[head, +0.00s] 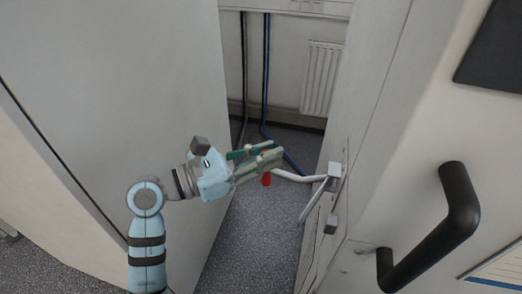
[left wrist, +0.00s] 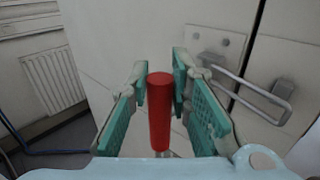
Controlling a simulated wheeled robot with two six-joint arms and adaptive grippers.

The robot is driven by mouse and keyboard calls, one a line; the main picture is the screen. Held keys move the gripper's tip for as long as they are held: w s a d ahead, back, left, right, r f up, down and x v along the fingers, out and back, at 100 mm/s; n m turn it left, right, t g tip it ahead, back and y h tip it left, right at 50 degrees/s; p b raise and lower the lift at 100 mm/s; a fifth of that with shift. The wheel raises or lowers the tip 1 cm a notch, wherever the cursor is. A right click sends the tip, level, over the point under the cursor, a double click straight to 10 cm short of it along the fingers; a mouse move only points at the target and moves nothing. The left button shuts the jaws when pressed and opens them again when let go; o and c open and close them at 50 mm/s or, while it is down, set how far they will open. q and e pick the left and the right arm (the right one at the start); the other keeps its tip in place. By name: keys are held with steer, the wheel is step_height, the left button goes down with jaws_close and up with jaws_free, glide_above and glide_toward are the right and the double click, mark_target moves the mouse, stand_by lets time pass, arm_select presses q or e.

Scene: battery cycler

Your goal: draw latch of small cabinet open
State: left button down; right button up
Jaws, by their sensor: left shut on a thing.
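The latch (head: 300,176) is a pale metal lever that sticks out from a bracket on the side of the light grey cabinet (head: 365,130). Its red grip (head: 267,179) is at the free end. My left gripper (head: 268,160) is shut on this grip, between its green-padded fingers. In the left wrist view the red grip (left wrist: 160,115) stands upright between the fingers, with a short bit of metal rod below it. The fingers hide part of the lever's end. My right gripper is in neither view.
A metal bar handle (left wrist: 255,90) is on the cabinet face, right of the fingers. A large black handle (head: 458,205) juts out at the right. A tall grey panel (head: 120,90) stands at the left. Between them is a narrow strip of carpet floor (head: 250,240). A radiator (head: 321,78) is behind.

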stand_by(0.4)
arm_select(q)
steer(key=c, duration=1.6)
jaws_free()
steer(key=shift+d, duration=0.1)
steer(key=shift+o, duration=0.8)
steer(key=shift+d, duration=0.25)
steer(key=shift+a, duration=0.1)
steer(key=shift+a, duration=0.3)
steer(key=v, duration=1.1)
steer(key=shift+s, duration=0.2)
steer(key=shift+a+r, duration=0.1)
